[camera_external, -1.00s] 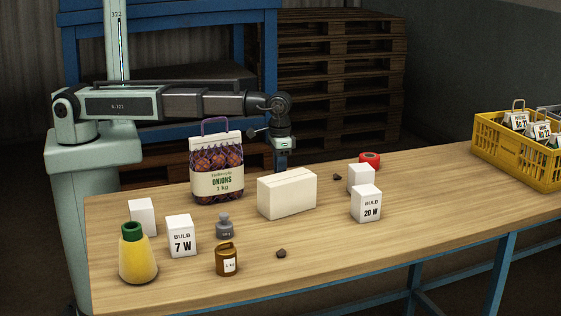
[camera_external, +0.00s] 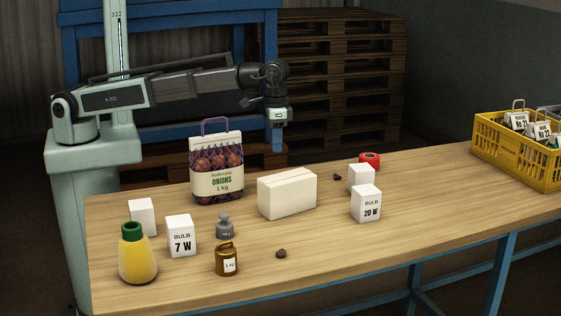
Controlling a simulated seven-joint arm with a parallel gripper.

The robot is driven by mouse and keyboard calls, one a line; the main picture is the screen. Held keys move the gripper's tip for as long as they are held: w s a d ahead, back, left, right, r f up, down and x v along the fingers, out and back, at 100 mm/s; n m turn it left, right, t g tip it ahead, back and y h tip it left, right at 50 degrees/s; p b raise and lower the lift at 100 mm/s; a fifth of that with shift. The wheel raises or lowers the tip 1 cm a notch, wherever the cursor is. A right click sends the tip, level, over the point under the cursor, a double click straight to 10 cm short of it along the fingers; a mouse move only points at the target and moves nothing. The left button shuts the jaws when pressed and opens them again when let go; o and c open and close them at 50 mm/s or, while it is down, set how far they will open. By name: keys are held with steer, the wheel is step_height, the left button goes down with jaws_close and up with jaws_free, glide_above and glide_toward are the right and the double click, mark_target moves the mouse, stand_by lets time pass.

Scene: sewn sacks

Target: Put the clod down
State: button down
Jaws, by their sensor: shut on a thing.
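My gripper (camera_external: 276,127) points down, raised above the back edge of the wooden table, behind the white box and right of the onion sack. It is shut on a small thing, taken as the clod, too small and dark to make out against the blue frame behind. Two other dark clods lie on the table: one near the front (camera_external: 281,253), and one at the back (camera_external: 337,177), left of the red roll. Both are apart from my gripper.
The onion sack (camera_external: 217,170) and white box (camera_external: 287,193) stand nearest below my gripper. Bulb boxes (camera_external: 181,238) (camera_external: 367,205), a grey weight (camera_external: 225,228), a brown jar (camera_external: 227,260), a yellow bottle (camera_external: 138,257) and a red roll (camera_external: 370,160) stand around. A yellow crate (camera_external: 506,157) is far right.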

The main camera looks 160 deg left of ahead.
steer(key=m, duration=0.1)
glide_toward(285, 177)
steer(key=s+r, duration=0.1)
steer(key=s, duration=0.2)
step_height(285, 177, up, 3)
steer(key=w, duration=0.3)
steer(key=shift+s+a+f+n, duration=0.1)
steer(key=shift+f+n, duration=0.45)
steer(key=shift+f, duration=2.05)
steer(key=shift+f+n, duration=0.55)
steer(key=shift+f, duration=2.05)
steer(key=shift+f, duration=0.15)
steer(key=c, duration=0.9)
jaws_free()
steer(key=r, duration=1.2)
steer(key=shift+s+r, duration=0.15)
steer(key=shift+s, duration=0.1)
